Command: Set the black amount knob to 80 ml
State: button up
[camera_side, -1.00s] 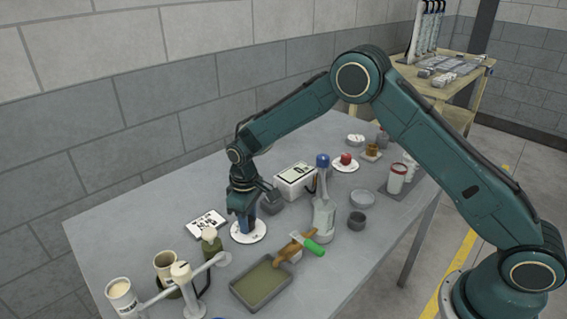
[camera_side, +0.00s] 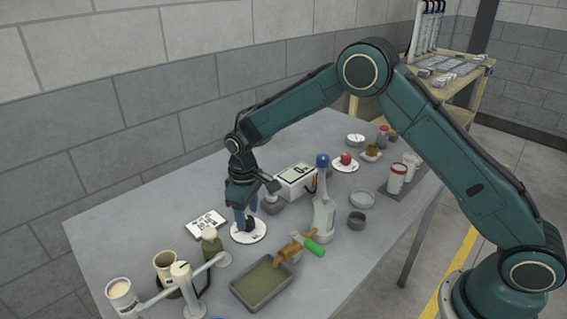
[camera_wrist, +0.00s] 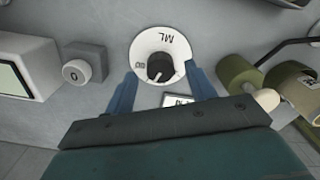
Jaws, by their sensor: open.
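The black amount knob (camera_wrist: 160,67) sits in the middle of a round white dial (camera_wrist: 152,40) marked ML. The knob has a light pointer line on the side nearer my gripper. A small number shows at the dial's left, too small to read surely. In the side view the white dial (camera_side: 261,232) lies flat on the table, and my gripper hides the knob. My gripper (camera_wrist: 162,76) is open, its blue fingers on either side of the knob and apart from it in the wrist view. In the side view my gripper (camera_side: 244,228) points down over the dial.
A box with a display (camera_side: 296,180) stands behind the dial, a grey block with a round button (camera_wrist: 76,72) beside it. A printed card (camera_side: 206,222) lies left. A green-grey tray (camera_side: 236,290), an orange-and-green tool (camera_side: 312,246) and a blue-topped dispenser (camera_side: 324,208) stand nearby.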

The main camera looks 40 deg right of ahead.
aim_at(248, 219)
notch_tip(248, 219, up, 12)
jog(key=shift+f, duration=0.15)
dwell(0.3)
jog(key=s+d+r+m+t, duration=0.1)
jog(key=s+d+r, duration=0.3)
jog(key=s+r, duration=0.4)
jog(key=s+d+r+m+t, duration=0.1)
jog(key=s+d+r+t, duration=0.1)
jog(key=s+d+r, duration=0.4)
jog(key=s+d+m+t, duration=0.2)
jog(key=s+m, duration=0.1)
jog(key=s, duration=1.8)
jog(key=shift+t, duration=0.3)
